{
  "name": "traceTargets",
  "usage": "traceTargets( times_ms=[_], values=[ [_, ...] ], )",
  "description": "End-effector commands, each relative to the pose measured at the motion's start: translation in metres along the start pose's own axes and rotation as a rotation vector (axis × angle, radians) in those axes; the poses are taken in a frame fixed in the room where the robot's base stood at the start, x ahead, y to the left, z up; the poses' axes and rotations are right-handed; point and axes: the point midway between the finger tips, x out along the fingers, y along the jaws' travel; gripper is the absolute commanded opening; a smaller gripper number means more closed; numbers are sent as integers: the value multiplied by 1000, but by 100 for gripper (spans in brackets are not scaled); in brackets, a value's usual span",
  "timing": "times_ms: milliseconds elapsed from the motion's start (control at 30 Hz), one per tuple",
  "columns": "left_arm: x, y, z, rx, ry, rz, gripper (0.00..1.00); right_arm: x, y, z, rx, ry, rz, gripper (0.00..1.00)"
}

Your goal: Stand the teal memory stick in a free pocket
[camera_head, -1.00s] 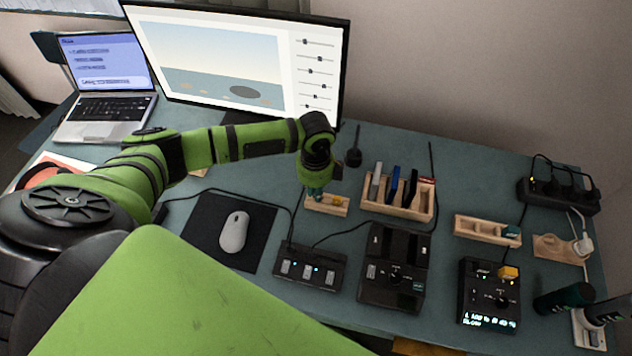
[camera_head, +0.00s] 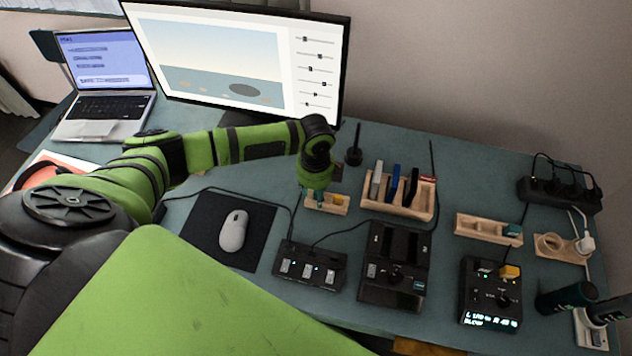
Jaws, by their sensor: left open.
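A small teal piece, which looks like the teal memory stick (camera_head: 320,195), shows just under my left gripper (camera_head: 317,187). It seems to be at the left end of a small wooden holder (camera_head: 325,208), with a yellow piece (camera_head: 340,201) to its right. My left gripper points down over this holder and is open; its fingertips are mostly hidden by the wrist. I cannot tell whether they touch the teal piece. Another wooden holder with pockets (camera_head: 476,229) stands to the right, with a teal piece (camera_head: 513,230) at its right end.
A wooden rack (camera_head: 410,212) with several upright sticks stands right of the left gripper. Black devices (camera_head: 310,268) with cables, a mouse (camera_head: 233,231) and a monitor (camera_head: 240,60) are around it.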

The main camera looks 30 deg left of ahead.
Motion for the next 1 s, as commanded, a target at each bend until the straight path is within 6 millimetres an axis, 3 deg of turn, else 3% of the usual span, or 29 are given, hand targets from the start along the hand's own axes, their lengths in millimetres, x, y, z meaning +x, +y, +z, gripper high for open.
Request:
traceTargets(
  times_ms=[167,400,600,800,1000],
  values=[
    [-21,-1,0,1,1,-4,42,0,0,0,0,0,0,0],
    [-73,-2,0,0,0,-6,42,0,0,0,0,0,1,0],
    [-106,-1,0,-1,0,-5,42,0,0,0,0,0,1,0],
    [-119,0,0,0,0,-2,42,0,0,0,0,0,1,0],
    [-120,0,0,0,0,-1,42,0,0,0,0,0,1,0]
  ],
)
